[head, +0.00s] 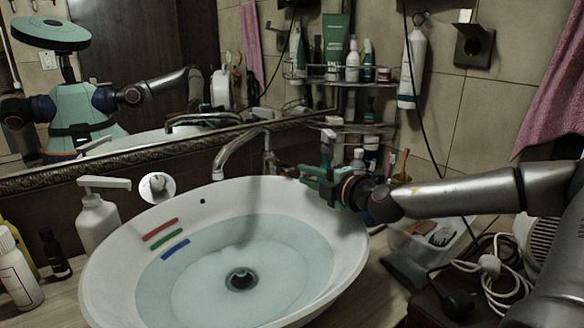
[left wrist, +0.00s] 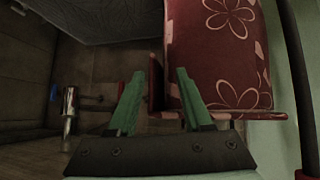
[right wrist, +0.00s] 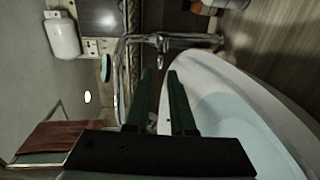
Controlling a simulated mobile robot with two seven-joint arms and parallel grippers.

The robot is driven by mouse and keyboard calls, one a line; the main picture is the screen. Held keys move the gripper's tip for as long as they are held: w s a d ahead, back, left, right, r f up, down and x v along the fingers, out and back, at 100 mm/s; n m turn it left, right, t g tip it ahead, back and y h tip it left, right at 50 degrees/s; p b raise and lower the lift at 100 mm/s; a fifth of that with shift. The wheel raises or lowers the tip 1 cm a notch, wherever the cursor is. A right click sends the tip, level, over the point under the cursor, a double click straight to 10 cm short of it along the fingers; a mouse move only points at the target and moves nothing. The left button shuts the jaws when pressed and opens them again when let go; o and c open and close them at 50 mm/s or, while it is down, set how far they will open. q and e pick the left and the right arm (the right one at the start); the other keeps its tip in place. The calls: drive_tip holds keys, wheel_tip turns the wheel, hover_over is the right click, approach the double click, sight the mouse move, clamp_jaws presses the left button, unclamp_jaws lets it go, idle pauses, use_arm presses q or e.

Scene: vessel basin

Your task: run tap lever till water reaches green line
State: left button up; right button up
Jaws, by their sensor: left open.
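The white oval basin (head: 110,262) holds pale water (head: 285,262) above a dark drain. Red (head: 160,230), green (head: 167,240) and blue (head: 176,249) lines mark its left inner wall. The water's edge lies near the blue line, below the green one. The chrome tap (head: 236,152) arches over the basin's back rim; I see no clear stream. Its lever is hard to make out. My right gripper (head: 306,176) is right of the tap, its fingers apart. In the right wrist view the tap (right wrist: 190,39) is beyond the fingertips (right wrist: 160,72). My left gripper (left wrist: 160,74) is open and empty, away from the basin.
A white pump bottle (head: 97,222) and small bottles stand left of the basin. A wire shelf (head: 345,82) with bottles hangs behind my right gripper. A clear tray (head: 432,240) and cables lie to the right. A red flowered cushion (left wrist: 225,55) is near my left gripper.

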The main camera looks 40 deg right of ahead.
sight(291, 170)
drive_tip(key=shift+w+d+f, duration=0.1)
drive_tip(key=shift+w, duration=0.4)
drive_tip(key=shift+w+f+p, duration=0.1)
drive_tip(key=shift+w+p, duration=0.7)
drive_tip(key=shift+w, duration=0.3)
drive_tip(key=shift+w+d, duration=0.2)
drive_tip(key=shift+w, duration=0.1)
drive_tip(key=shift+w+d+p, duration=0.2)
drive_tip(key=shift+d+p, duration=0.05)
drive_tip(key=shift+p, duration=0.35)
drive_tip(key=shift+w+d+p, duration=0.1)
drive_tip(key=shift+w+p, duration=0.1)
drive_tip(key=shift+p, duration=0.1)
drive_tip(key=shift+w+p, duration=0.45)
drive_tip(key=shift+w+a+f, duration=0.2)
drive_tip(key=shift+w, duration=0.05)
use_arm(q)
drive_tip(key=a+r, duration=0.2)
drive_tip(key=shift+s+r, duration=0.35)
use_arm(e)
drive_tip(key=shift+w, duration=0.1)
use_arm(q)
drive_tip(key=shift+d, duration=0.1)
